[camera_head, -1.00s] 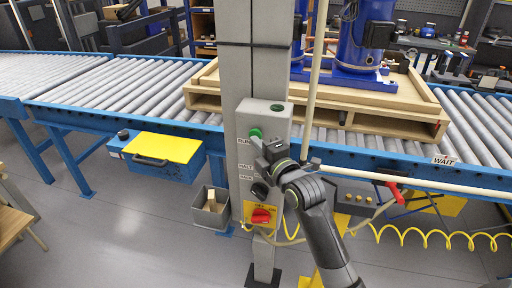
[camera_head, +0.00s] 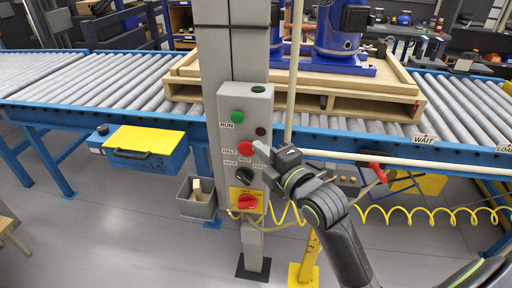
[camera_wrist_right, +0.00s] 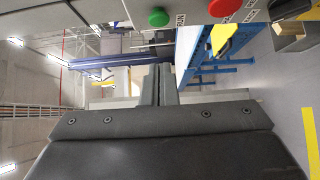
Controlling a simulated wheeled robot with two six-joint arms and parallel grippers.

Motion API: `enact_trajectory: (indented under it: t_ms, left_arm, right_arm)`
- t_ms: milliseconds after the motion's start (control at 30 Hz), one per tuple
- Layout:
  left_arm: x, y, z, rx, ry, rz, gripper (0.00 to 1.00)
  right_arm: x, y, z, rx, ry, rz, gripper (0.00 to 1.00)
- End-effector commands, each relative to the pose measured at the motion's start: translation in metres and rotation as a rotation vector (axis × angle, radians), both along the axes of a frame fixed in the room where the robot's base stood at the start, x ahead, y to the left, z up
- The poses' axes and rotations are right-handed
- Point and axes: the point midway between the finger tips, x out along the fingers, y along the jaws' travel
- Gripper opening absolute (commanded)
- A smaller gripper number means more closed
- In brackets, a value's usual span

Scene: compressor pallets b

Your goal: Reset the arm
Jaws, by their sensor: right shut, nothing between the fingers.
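My right gripper (camera_head: 262,150) is at the right edge of the grey control box (camera_head: 261,108) in the head view. Its fingers are shut and empty, and they show together in the wrist view (camera_wrist_right: 160,84). The green RUN button (camera_head: 237,117) is uncovered. The red HALT button (camera_head: 245,148) is just left of the fingertips; in the wrist view the red button (camera_wrist_right: 223,7) and green button (camera_wrist_right: 158,17) lie clear of the fingers. A black selector knob (camera_head: 245,175) and a red rotary switch on yellow (camera_head: 247,202) are below. My left gripper is out of view.
The box is mounted on a grey post (camera_head: 232,50). Behind runs a roller conveyor (camera_head: 90,80) with a wooden pallet (camera_head: 350,103) carrying blue compressors (camera_head: 338,28). A yellow-topped blue box (camera_head: 145,140), a grey bin (camera_head: 197,205) and a coiled yellow hose (camera_head: 420,214) are nearby.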

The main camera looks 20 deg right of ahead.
Motion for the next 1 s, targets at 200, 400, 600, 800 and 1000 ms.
enact_trajectory:
  t_ms: [200,400,600,800,1000]
  left_arm:
    - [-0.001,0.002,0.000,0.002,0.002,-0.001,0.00]
    - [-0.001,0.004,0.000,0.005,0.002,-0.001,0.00]
    - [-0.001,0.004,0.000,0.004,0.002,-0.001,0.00]
    - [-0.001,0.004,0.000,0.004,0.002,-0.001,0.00]
    - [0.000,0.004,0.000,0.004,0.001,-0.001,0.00]
  right_arm:
    - [-0.001,0.000,0.000,0.000,0.001,0.000,0.00]
    - [-0.001,0.000,0.000,0.000,0.000,0.000,0.00]
    - [0.003,-0.003,-0.010,0.018,0.024,-0.008,0.00]
    - [0.027,-0.024,-0.096,0.183,0.208,-0.088,0.00]
    - [0.027,-0.053,-0.233,0.419,0.453,-0.241,0.00]
